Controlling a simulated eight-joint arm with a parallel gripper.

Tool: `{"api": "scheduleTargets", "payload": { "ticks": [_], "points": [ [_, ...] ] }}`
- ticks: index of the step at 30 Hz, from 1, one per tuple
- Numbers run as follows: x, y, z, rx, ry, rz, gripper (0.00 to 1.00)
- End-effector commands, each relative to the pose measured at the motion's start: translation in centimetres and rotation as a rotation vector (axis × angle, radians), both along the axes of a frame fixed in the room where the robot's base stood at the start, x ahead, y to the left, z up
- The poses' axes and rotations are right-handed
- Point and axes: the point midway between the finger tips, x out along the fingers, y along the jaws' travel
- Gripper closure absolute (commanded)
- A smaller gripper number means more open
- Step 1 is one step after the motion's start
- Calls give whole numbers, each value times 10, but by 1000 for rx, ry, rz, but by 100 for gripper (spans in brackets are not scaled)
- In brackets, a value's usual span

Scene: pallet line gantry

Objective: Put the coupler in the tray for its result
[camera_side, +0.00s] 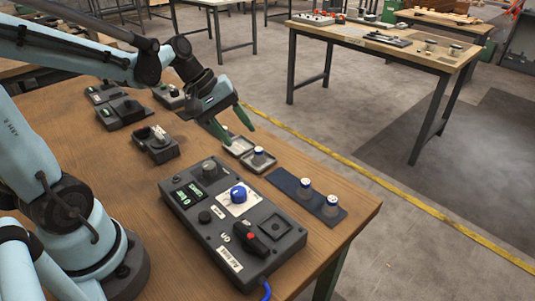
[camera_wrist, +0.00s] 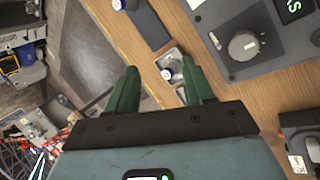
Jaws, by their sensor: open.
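My gripper (camera_side: 232,130) is open and empty above two small pale trays at the table's far edge. One coupler, a small cylinder with a white and blue top (camera_side: 258,153), stands upright in the nearer tray (camera_side: 265,166). The farther tray (camera_side: 239,147) looks empty, partly hidden by a finger. Two similar couplers (camera_side: 305,185) (camera_side: 331,204) stand on a dark strip (camera_side: 290,180). In the wrist view the coupler in the tray (camera_wrist: 168,73) shows between and beyond my green fingertips (camera_wrist: 160,75), apart from them.
A grey test box (camera_side: 200,225) with a blue knob (camera_side: 239,194), a small screen, a square recess and a red-marked black lever fills the near table. Several dark fixtures (camera_side: 122,110) stand at the left. Table edge lies just beyond the trays.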

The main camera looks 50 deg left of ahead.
Motion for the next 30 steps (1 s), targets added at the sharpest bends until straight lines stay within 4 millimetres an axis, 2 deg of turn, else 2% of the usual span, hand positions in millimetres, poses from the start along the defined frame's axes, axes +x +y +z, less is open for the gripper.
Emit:
{"api": "scheduleTargets", "payload": {
  "ticks": [1, 6, 12, 15, 20, 30],
  "points": [
    [-9, -10, 2, 85, -39, -83, 48],
    [-31, -25, 8, 379, -177, -364, 48],
    [-49, -35, 12, 667, -318, -653, 48],
    [-53, -37, 13, 755, -360, -742, 48],
    [-55, -39, 14, 814, -388, -800, 48],
    [-55, -38, 14, 814, -388, -799, 48]
  ]
}}
